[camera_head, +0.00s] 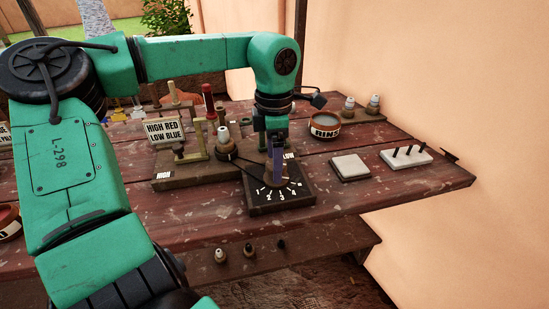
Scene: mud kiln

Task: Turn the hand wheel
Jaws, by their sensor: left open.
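My left arm comes in from the left and reaches over the table. Its gripper (276,176) points down at a dark square board (262,208) marked with white numbers in an arc. The gripper is open, with its fingers low over the middle of the board. They hide what stands there, so I cannot tell whether they touch it. Left of it, a dark round wheel-like part (227,155) with a pale-topped peg sits on a wooden base (190,180). A dark cord or belt runs from it towards the board. I cannot tell for sure which part is the hand wheel. My right gripper is out of view.
A round labelled bowl (325,131), a pale square tile (350,167) and a white block with dark pegs (405,156) lie to the right. Several small knobs line the lower ledge. A wall closes the right side.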

